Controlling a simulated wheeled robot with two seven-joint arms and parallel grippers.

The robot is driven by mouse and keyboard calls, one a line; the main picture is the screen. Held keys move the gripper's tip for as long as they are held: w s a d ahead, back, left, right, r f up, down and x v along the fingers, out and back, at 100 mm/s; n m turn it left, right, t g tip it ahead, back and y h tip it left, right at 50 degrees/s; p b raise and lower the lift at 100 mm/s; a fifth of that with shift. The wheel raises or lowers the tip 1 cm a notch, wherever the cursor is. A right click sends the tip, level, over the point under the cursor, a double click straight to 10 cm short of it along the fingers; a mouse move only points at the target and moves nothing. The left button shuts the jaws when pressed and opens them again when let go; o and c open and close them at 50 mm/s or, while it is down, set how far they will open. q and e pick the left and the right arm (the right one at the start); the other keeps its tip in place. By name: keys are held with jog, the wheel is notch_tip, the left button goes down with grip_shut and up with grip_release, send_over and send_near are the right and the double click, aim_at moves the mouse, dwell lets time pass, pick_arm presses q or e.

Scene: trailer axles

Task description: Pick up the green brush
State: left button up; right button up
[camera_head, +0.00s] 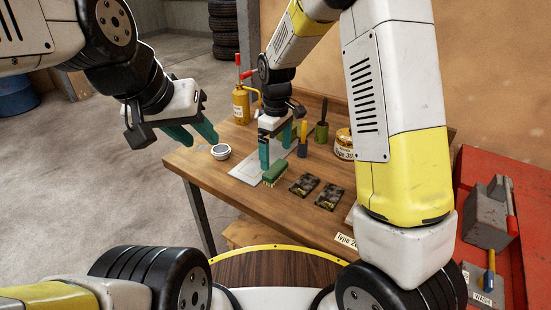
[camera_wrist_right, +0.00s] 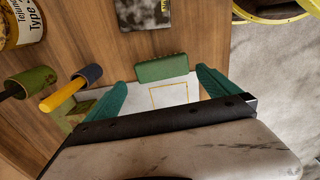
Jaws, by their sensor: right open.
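The green brush (camera_head: 273,174) lies on the wooden table, partly over a pale sheet (camera_head: 246,168), with its bristles showing toward the front. My right gripper (camera_head: 274,152) is above and just behind the brush with its green fingers apart. In the right wrist view the brush (camera_wrist_right: 162,68) lies ahead of the gap between the open fingertips (camera_wrist_right: 162,84), and nothing is held. My left gripper (camera_head: 200,138) hangs off the table's left edge, its green fingers apart and empty.
A small white round container (camera_head: 220,151) stands left of the sheet. A yellow oil can (camera_head: 241,104), a yellow-handled tool (camera_head: 303,139), a green-handled tool (camera_head: 322,131) and a tin (camera_head: 344,142) stand behind. Two dark plates (camera_head: 304,185) lie right of the brush.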

aim_at(275, 167)
notch_tip(275, 167, down, 7)
jog(key=shift+s+a+r, duration=0.1)
jog(key=shift+s+a, duration=0.05)
jog(key=c, duration=1.1)
jog(key=shift+r, duration=0.1)
jog(key=shift+r, duration=0.65)
notch_tip(275, 167, up, 2)
jog(key=shift+r, duration=0.15)
jog(key=s+d, duration=0.2)
jog(key=s, duration=0.2)
jog(key=s+d, duration=0.2)
jog(key=s, duration=0.3)
jog(key=s+d+r, duration=0.1)
jog(key=s+d, duration=0.2)
jog(key=s, duration=0.2)
jog(key=shift+s+r, duration=0.1)
jog(key=shift+s, duration=0.1)
